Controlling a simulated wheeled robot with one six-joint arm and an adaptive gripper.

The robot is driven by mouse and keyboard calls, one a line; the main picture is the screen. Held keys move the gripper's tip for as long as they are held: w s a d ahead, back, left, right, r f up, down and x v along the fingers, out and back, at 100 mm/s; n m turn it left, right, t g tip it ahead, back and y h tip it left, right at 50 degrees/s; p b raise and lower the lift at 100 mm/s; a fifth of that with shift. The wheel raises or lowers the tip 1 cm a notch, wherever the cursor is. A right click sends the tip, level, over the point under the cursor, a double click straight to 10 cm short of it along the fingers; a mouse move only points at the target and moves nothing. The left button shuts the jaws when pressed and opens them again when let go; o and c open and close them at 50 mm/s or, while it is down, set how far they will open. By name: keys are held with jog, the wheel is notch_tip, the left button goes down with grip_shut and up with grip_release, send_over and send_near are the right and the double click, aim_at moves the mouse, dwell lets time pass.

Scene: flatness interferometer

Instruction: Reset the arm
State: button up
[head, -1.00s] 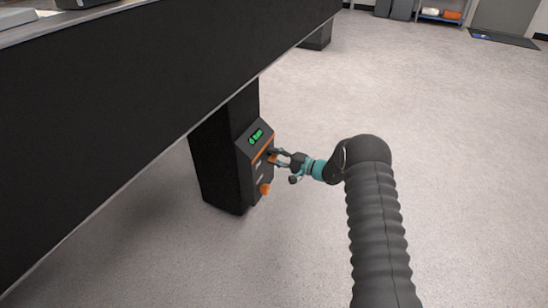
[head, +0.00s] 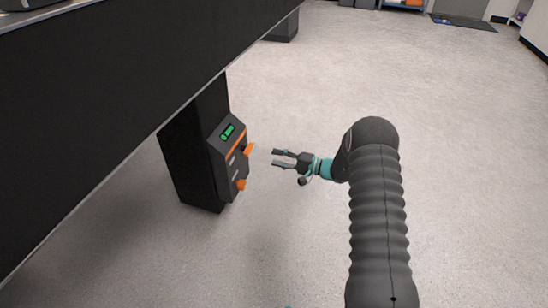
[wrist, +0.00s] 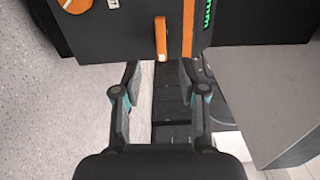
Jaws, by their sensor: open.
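My gripper (head: 277,158) is open and empty in the head view, to the right of a dark control box and apart from it. In the wrist view the open fingers (wrist: 160,72) point at the box's face. The control box (head: 228,160) is fixed to a black table leg. It has a lit green display (head: 228,131), an orange stripe, an upper orange handle (head: 249,149) and a lower orange knob (head: 241,185). The wrist view shows the orange handle (wrist: 160,38) just beyond the fingertips, with nothing between the fingers.
The large black table (head: 110,80) overhangs the leg (head: 185,160) on the left. Another table leg (head: 284,28) stands farther back. The grey floor (head: 460,160) to the right is open. Shelving and a dark mat (head: 463,22) lie at the far back.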

dwell(0.4)
jog(key=s+f+m+g+h, duration=0.2)
jog(key=s+f+g, duration=0.2)
jog(key=s+f, duration=0.3)
jog(key=s+r+g+h, duration=0.3)
jog(key=s+r+g, duration=0.1)
jog(key=s, duration=0.5)
jog(key=s+d+r+n+t+h+p, duration=0.2)
jog(key=s+d+r+h+p, duration=0.1)
jog(key=s+r, duration=0.6)
jog(key=s+d+r+n+t+h+p, duration=0.2)
jog(key=s+r, duration=0.8)
jog(key=r, duration=0.8)
jog(key=s+d+r+n+t+h+p, duration=0.2)
jog(key=s+d+r+h+p, duration=0.3)
jog(key=s+r, duration=0.5)
notch_tip(320, 180, up, 4)
jog(key=shift+d+f+t+h+p, duration=0.15)
jog(key=shift+d+t+h+p, duration=0.25)
jog(key=shift+d+t+h, duration=0.45)
jog(key=shift+d, duration=0.2)
